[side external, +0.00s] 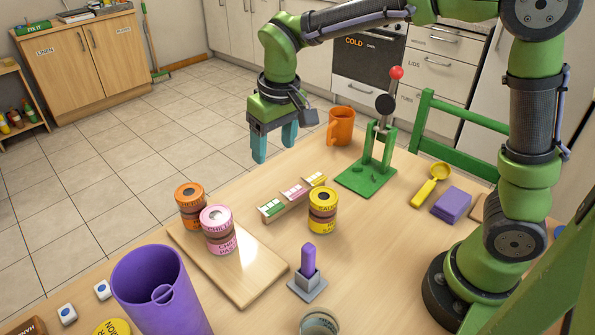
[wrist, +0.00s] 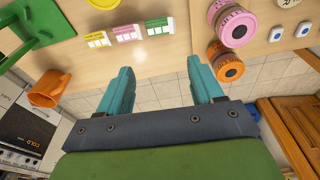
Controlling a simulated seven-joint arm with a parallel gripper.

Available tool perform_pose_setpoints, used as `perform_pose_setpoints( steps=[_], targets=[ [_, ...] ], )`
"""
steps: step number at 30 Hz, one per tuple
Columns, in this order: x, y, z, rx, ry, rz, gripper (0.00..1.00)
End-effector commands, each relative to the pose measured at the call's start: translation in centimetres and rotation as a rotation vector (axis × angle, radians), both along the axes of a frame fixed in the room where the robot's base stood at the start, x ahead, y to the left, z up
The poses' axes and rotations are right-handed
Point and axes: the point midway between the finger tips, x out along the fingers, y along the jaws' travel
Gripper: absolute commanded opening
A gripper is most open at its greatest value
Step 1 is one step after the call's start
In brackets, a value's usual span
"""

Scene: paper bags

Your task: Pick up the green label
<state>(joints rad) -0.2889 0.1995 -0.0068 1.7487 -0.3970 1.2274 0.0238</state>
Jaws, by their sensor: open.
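The green label (side external: 270,208) stands at the near left end of a small wooden rack (side external: 290,203). It also shows in the wrist view (wrist: 156,26), at the right end of the row. A pink label (side external: 294,192) stands in the middle and a yellow label (side external: 316,179) at the far end. My gripper (side external: 274,152) has teal fingers and is open and empty. It hangs in the air above and behind the rack, apart from it. In the wrist view, the open fingers (wrist: 161,75) lie below the label row.
A pink jar (side external: 218,232) and an orange jar (side external: 190,200) stand on a wooden board (side external: 250,268) left of the rack. A yellow jar (side external: 322,212) stands right of it. A green lever stand (side external: 367,178) and an orange mug (side external: 341,127) are behind.

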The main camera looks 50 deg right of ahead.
Motion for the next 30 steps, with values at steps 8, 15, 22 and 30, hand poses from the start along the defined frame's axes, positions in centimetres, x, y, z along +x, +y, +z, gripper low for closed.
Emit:
perform_pose_setpoints(
  steps=[8, 15, 22, 30],
  targets=[
    [0.4, -0.2, -5.3, -0.003, 0.015, -0.006, 0.66],
    [1.2, -0.3, -9.9, -0.001, 0.012, -0.007, 0.66],
    [1.4, -0.3, -11.7, 0.0, 0.01, -0.006, 0.66],
    [1.8, -0.5, -15.4, -0.002, 0.012, -0.005, 0.66]
  ],
)
